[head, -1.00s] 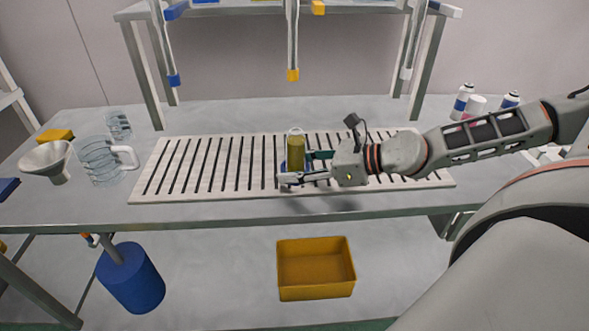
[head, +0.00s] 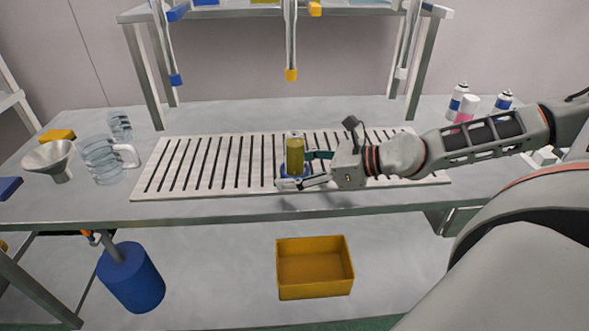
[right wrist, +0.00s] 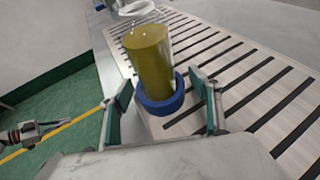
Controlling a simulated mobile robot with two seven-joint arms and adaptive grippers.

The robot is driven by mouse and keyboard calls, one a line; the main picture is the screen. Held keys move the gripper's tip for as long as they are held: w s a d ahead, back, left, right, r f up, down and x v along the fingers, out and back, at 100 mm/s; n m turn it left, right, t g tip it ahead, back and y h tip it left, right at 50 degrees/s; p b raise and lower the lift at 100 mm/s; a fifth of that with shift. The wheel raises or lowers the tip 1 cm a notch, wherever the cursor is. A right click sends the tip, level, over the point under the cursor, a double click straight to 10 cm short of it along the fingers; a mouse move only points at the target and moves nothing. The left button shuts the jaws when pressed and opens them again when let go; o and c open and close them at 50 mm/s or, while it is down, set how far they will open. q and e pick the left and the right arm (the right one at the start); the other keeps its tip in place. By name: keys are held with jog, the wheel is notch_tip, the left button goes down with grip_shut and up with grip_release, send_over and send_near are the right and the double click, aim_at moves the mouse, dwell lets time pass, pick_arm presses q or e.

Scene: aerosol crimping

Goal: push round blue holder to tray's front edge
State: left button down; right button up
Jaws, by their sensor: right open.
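The round blue holder (head: 283,171) stands on the pale slatted tray (head: 160,195), near its front edge and around the middle of its length. An olive-yellow can (head: 295,155) stands upright in it. My right gripper (head: 303,169) reaches in from the right, open, with one finger on the far side and one on the near side of the holder. In the right wrist view the holder (right wrist: 160,104) shows as a blue ring around the can's base, between the spread fingers (right wrist: 163,98). Whether a finger touches it I cannot tell.
A clear jug (head: 103,160), a smaller clear cup (head: 120,126) and a metal funnel (head: 50,158) stand left of the tray. Several spray cans (head: 457,97) stand at the back right. A yellow bin (head: 314,285) is on the floor. The tray's left part is clear.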

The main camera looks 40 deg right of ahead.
aim_at(290, 134)
jog(key=shift+r, duration=5)
